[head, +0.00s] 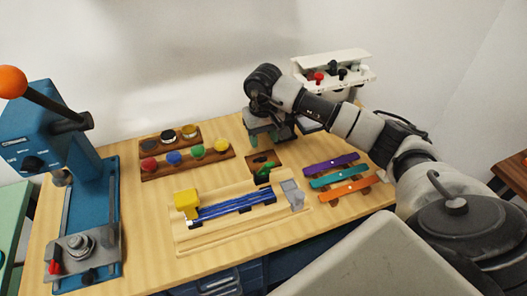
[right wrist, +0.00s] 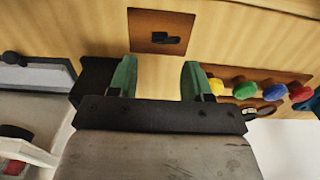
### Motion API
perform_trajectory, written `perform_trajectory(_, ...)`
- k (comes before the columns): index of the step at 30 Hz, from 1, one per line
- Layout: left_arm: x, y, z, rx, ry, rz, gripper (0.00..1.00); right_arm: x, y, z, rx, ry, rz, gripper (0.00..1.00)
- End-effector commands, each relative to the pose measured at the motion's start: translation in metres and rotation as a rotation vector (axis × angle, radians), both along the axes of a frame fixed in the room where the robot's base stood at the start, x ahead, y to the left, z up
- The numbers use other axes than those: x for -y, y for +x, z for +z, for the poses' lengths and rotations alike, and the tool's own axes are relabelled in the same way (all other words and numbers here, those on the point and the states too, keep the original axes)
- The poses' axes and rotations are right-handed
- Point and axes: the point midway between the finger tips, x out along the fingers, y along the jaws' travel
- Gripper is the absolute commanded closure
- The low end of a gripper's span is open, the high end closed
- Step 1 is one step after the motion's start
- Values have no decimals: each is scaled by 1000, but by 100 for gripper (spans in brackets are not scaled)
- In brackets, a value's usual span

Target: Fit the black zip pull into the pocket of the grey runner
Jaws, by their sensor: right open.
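The black zip pull (right wrist: 172,40) lies on a small brown pad (right wrist: 140,43) on the counter, in the right wrist view just beyond my fingertips. In the head view the pad (head: 277,158) sits behind the wooden fixture. My right gripper (right wrist: 160,64) has its green fingers spread with nothing between them; in the head view it hangs behind the pad (head: 264,142). The grey runner (head: 292,194) stands at the right end of the blue zip strip on the fixture. Its pocket is too small to make out. My left gripper is not in view.
A yellow block (head: 187,203) is at the strip's left end. Purple, teal and orange strips (head: 338,182) lie right. Racks of coloured knobs (head: 187,158) are behind left, a blue press (head: 85,200) far left, a white box (head: 335,73) behind.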

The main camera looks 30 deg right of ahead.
Motion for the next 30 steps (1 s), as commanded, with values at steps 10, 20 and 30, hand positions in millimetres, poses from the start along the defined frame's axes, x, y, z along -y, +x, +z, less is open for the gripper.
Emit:
perform_trajectory(10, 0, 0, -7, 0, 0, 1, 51, 0, 0, 44, 0, -1, -1, 51)
perform_trajectory(20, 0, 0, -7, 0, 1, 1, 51, 0, 0, 46, -1, -1, 0, 51)
perform_trajectory(30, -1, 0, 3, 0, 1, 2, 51, 0, 0, 56, -1, 0, 0, 51)
